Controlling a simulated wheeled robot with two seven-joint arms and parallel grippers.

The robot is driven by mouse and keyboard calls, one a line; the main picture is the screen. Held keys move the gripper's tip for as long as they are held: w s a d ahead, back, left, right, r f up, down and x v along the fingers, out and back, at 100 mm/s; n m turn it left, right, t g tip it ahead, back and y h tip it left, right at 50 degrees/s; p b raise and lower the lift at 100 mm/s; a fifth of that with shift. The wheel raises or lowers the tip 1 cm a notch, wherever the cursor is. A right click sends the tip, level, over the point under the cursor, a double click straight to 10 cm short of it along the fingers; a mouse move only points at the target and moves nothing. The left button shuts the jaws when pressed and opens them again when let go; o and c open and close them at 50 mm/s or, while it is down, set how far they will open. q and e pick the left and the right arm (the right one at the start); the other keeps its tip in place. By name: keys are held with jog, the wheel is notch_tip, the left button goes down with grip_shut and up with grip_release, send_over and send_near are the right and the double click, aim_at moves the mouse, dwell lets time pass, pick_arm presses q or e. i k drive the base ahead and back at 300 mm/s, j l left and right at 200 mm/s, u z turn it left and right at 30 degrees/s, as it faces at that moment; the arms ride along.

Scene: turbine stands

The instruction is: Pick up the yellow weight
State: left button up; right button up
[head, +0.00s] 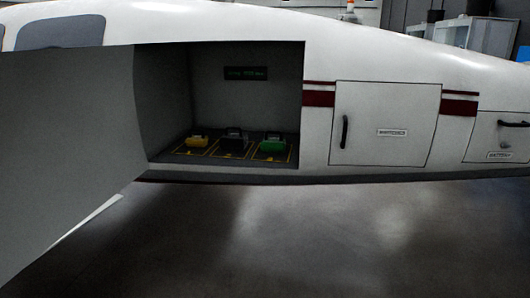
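The yellow weight (197,141) sits on the floor of an open compartment in the side of a white aircraft body, at the left of a row. It is small and blocky, with a darker top part. It stands within yellow floor markings. Neither of my grippers shows in the head view.
A black weight (234,141) and a green weight (273,143) stand to its right. The open compartment door (65,150) fills the left side. A closed hatch (385,124) with a black handle is right of the opening. The hangar floor (300,240) in front is clear.

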aim_at(201, 141)
jog(key=i+u, duration=0.15)
jog(key=u, duration=0.7)
jog(key=i+l+u, duration=0.95)
jog(key=l, duration=0.05)
